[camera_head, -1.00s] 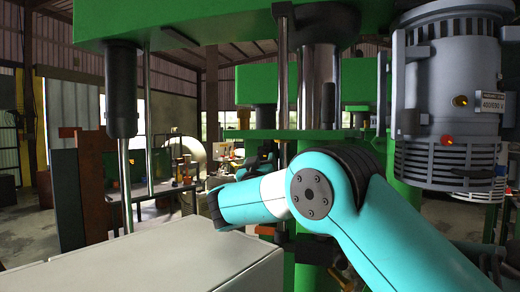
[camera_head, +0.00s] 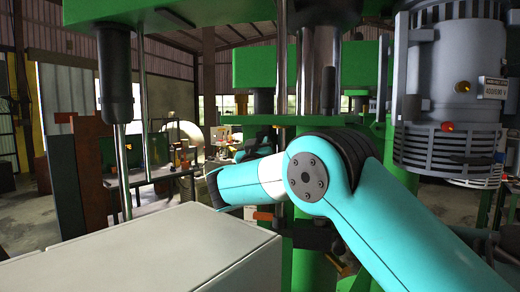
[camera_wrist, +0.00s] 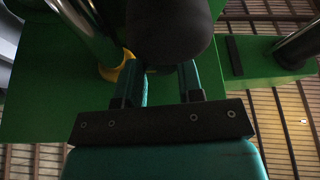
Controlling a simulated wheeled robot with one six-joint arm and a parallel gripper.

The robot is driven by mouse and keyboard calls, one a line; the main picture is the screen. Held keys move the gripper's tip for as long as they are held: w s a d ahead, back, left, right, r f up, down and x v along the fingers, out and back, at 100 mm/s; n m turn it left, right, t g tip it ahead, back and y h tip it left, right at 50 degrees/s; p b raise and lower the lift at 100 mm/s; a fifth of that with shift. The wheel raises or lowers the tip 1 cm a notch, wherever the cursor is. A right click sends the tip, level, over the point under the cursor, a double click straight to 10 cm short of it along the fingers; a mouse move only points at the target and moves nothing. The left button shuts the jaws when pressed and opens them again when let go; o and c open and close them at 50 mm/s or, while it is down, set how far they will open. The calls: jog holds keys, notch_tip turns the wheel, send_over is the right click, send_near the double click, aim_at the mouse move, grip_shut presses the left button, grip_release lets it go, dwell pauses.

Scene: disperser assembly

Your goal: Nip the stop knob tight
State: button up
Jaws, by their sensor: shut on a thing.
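My gripper (camera_wrist: 160,85) shows in the wrist view as two teal fingers on a dark bar. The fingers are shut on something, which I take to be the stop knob. A large dark rounded part (camera_wrist: 168,30) stands in front of the fingertips and hides the grip, so I cannot see the knob clearly. In the head view my teal arm reaches toward the green machine column (camera_head: 308,258), and the gripper is hidden.
A grey motor (camera_head: 450,90) hangs at the right. A pale grey box top (camera_head: 150,255) fills the lower left, close to the arm. A dark-sleeved metal rod (camera_head: 115,80) stands at the left. A yellow collar (camera_wrist: 122,66) circles a metal rod in the wrist view.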

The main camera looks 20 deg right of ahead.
jog(key=m+h+b, duration=0.1)
jog(key=b, duration=0.2)
jog(key=f+m+b, duration=0.1)
jog(key=m+b, duration=0.1)
jog(key=b, duration=0.1)
jog(key=shift+a+m+g+h, duration=0.1)
jog(key=shift+m+g+h, duration=0.2)
jog(key=shift+h, duration=0.1)
jog(key=m+b, duration=0.1)
jog(key=m, duration=0.1)
jog(key=m+g+h+b, duration=0.1)
jog(key=b, duration=0.1)
jog(key=shift+w+a+r+m+h, duration=0.1)
jog(key=shift+r+m+h, duration=0.2)
jog(key=shift+m, duration=0.1)
jog(key=m+g, duration=0.1)
jog(key=m+h+p, duration=0.1)
jog(key=m, duration=0.1)
jog(key=shift+a+r+g, duration=0.1)
jog(key=shift+r+g, duration=0.25)
jog(key=shift+g, duration=0.05)
jog(key=m+g+h+p, duration=0.1)
jog(key=m+p, duration=0.1)
jog(key=m, duration=0.1)
jog(key=shift+w+r, duration=0.1)
jog(key=shift+m+p, duration=0.35)
jog(key=shift+m, duration=0.05)
jog(key=o, duration=0.9)
jog(key=shift+f, duration=0.2)
